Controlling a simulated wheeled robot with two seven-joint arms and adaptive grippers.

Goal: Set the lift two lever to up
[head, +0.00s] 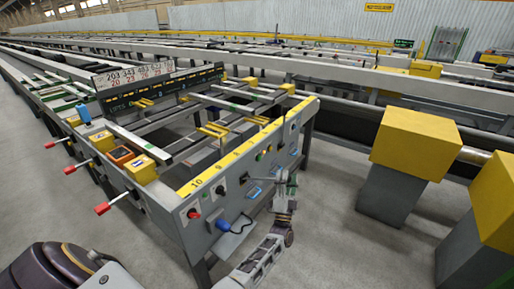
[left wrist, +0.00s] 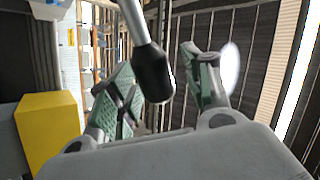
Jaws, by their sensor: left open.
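My left gripper (head: 287,184) is at the front panel (head: 232,190) of the runout table, right of the middle in the head view. In the left wrist view its green-padded fingers (left wrist: 163,85) stand open. A metal lever with a black grip (left wrist: 153,74) reaches between them, and the fingers do not close on it. My right gripper is not in view.
The panel also carries buttons, a black knob (head: 244,178) and a blue connector (head: 222,224). Yellow-topped posts (head: 416,141) stand to the right. Grey floor lies between.

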